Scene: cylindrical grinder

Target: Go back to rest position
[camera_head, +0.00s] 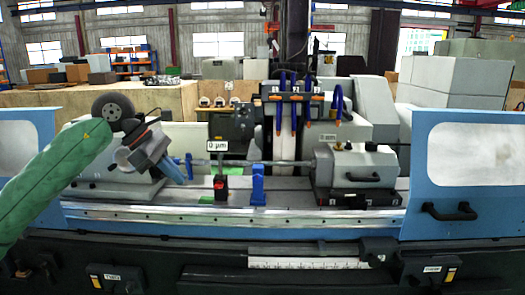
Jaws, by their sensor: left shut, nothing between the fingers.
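My left arm comes in from the left in a green sleeve. My left gripper (180,174) is over the left part of the grinder bed, with its blue fingers pointing down and to the right. The fingers are shut with nothing seen between them. They are close to the left end of a horizontal shaft (275,163); I cannot tell whether they touch it. My right gripper is not in view.
The grinder's blue doors (425,130) stand at both sides. A gauge labelled 0 µm (220,185) and a blue support (258,185) stand on the bed. The tailstock (355,165) is at right. Coolant hoses hang above the middle.

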